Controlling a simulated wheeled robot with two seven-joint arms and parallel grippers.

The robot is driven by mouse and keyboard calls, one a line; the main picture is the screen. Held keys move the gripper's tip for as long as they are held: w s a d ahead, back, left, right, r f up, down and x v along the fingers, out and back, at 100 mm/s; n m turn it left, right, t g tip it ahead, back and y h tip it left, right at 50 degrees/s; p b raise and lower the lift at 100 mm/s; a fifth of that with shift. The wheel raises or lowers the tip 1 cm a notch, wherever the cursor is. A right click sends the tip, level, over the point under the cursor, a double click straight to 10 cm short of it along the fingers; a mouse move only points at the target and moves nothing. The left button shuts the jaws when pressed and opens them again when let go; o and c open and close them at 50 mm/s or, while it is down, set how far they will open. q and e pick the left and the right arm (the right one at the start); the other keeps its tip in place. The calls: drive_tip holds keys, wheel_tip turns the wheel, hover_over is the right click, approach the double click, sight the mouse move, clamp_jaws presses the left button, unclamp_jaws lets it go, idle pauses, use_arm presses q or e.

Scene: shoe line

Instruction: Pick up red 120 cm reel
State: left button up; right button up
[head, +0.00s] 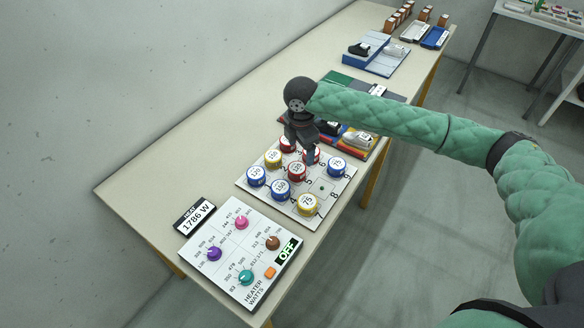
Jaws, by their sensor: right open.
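A white board (325,187) holds several round reels in rows. Three have red sides and white tops: a back one (287,144), one in the middle (296,172), and one at the back right (311,155). The numbers on the red reels are too small for me to read surely, so I cannot tell which is 120 cm. My right gripper (302,147) is open and points down over the back of the board, just above the back red reels, partly hiding them. I cannot tell whether it touches one. My left gripper is not in view.
Blue reels (256,177) and yellow reels (307,205) stand close around the red ones. A heater panel (240,250) with knobs and a display (195,216) lie in front. Colored trays with shoes (357,140) are behind the board. A wall runs along the left.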

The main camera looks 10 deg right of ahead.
sight(298, 167)
drive_tip(key=shift+s+a+n, duration=0.2)
drive_tip(key=shift+s+n, duration=0.25)
drive_tip(key=shift+n, duration=0.45)
drive_tip(key=shift+r+n, duration=0.1)
drive_tip(key=shift+n, duration=0.5)
drive_tip(key=shift+f+p, duration=0.45)
drive_tip(key=shift+f, duration=0.8)
drive_tip(key=f, duration=0.1)
drive_tip(key=f+p, duration=0.2)
drive_tip(key=f, duration=0.1)
drive_tip(key=shift+a, duration=0.25)
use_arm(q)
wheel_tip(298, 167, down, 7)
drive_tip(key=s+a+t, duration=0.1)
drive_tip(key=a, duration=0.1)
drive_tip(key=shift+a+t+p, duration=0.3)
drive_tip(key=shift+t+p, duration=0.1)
use_arm(e)
drive_tip(key=shift+f, duration=0.7)
drive_tip(key=c, duration=1.1)
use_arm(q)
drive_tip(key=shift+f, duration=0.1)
use_arm(e)
drive_tip(key=shift+o, duration=0.2)
